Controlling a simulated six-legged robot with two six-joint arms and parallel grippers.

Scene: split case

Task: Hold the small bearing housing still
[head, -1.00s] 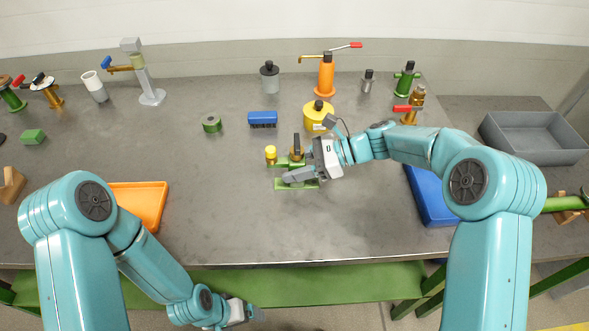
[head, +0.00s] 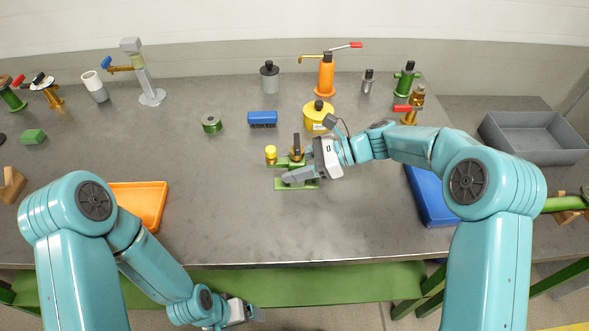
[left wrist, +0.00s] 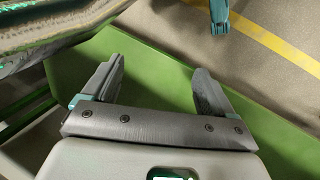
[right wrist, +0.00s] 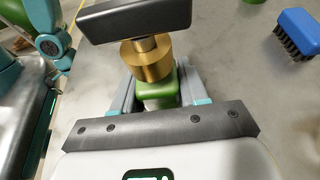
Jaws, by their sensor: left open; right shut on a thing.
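The small bearing housing (right wrist: 166,88) is a green block, seen in the right wrist view with a brass cylinder (right wrist: 147,62) and a black bar (right wrist: 135,20) above it. In the head view the brass part (head: 297,155) and green pieces show at the table's middle, partly hidden by my right gripper. My right gripper (head: 298,170) is shut on the housing, one finger on each side. My left gripper (head: 254,314) is open and empty, low in front of the table edge. Its spread fingers show in the left wrist view (left wrist: 158,82) over a green surface.
A yellow cylinder (head: 271,155) stands just left of the housing, and a yellow canister (head: 314,117) behind it. An orange tray (head: 150,200) is left, a blue tray (head: 428,196) right. The table's front middle is clear.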

